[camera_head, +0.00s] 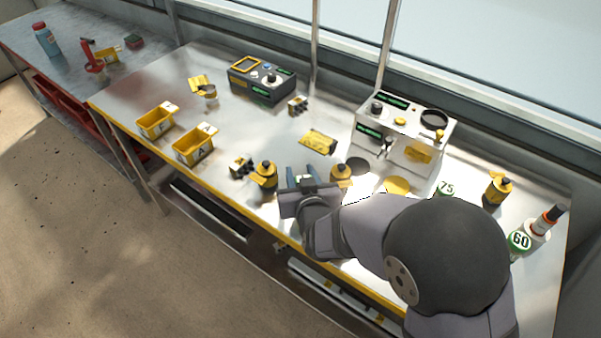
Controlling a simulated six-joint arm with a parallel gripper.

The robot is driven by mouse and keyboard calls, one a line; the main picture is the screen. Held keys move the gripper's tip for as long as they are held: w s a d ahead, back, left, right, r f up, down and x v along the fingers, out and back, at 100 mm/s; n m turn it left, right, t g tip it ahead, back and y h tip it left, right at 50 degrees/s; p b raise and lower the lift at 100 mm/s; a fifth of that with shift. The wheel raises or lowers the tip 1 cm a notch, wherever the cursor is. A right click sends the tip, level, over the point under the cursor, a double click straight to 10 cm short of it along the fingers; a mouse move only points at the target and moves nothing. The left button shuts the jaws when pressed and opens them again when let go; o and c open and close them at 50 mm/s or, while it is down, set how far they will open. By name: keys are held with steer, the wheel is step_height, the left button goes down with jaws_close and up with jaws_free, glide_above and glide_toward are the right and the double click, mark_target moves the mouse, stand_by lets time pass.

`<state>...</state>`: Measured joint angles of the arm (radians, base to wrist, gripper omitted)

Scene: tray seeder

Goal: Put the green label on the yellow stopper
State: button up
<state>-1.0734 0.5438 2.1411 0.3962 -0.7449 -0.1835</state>
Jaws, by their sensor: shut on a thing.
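My gripper (302,177) is low over the front middle of the bench, between two yellow-and-black bottles. I cannot tell which thing is the yellow stopper. A flat yellow disc (397,185) lies right of my gripper. The yellow-and-black bottles stand left (264,175) and right (341,174) of my gripper.
Two yellow bins (193,146) (156,121) stand at the left front. A dark console (262,82) and a white machine (405,130) stand at the back. A yellow packet (318,141) lies mid-bench. Another yellow bottle (497,189) stands right.

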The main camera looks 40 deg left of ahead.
steer(key=shift+f, duration=0.1)
steer(key=o, duration=1)
steer(key=b+v, duration=0.1)
steer(key=v, duration=1.1)
